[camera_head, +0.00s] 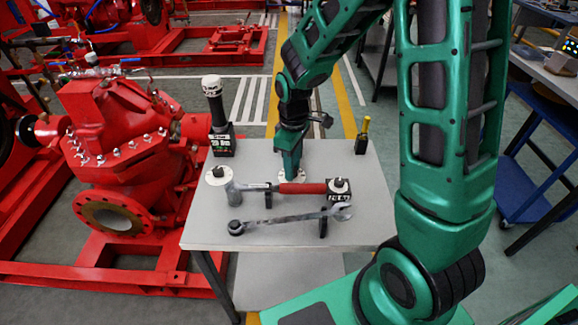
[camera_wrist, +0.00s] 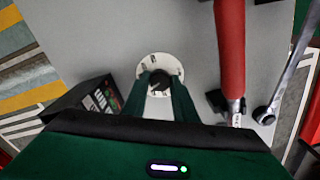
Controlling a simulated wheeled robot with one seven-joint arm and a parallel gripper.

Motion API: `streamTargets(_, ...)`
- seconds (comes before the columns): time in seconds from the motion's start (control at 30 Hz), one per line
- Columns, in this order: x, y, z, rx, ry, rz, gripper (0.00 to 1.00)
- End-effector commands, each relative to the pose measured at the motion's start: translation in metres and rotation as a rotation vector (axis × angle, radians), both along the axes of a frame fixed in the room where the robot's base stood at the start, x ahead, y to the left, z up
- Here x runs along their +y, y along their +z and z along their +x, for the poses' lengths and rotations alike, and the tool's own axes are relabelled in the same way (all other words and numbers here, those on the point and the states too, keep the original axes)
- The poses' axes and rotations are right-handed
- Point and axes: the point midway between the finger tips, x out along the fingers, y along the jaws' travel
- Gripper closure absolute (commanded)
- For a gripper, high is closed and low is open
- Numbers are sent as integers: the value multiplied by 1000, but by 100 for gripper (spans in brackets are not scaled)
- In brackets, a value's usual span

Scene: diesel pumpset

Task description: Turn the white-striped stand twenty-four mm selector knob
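My gripper (camera_head: 291,172) points straight down at the table, over a round white dial (camera_head: 284,177). In the wrist view the white dial (camera_wrist: 146,70) carries a dark knob (camera_wrist: 159,82) at its middle. My two green fingertips (camera_wrist: 159,80) stand on either side of this knob, with a gap between them that it nearly fills; I cannot tell whether they touch it. The label is too small to read surely.
A red-handled tool (camera_head: 302,188) and a metal wrench (camera_head: 290,217) lie in front of my gripper. Another round white dial with a dark knob (camera_head: 218,176) is at left. A small yellow-topped block (camera_head: 362,137) is at right. A red pump (camera_head: 115,150) stands left of the table.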

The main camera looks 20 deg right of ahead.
Motion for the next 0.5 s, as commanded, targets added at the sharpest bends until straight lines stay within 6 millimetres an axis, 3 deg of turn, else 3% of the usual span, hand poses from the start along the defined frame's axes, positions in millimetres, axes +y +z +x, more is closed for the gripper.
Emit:
streamTargets(0.07, -2, 0, 1, -3, -4, -2, 97)
streamTargets(0.1, 9, 1, 2, -3, 5, -2, 97)
streamTargets(0.5, 1, 1, 3, -7, -88, -2, 97)
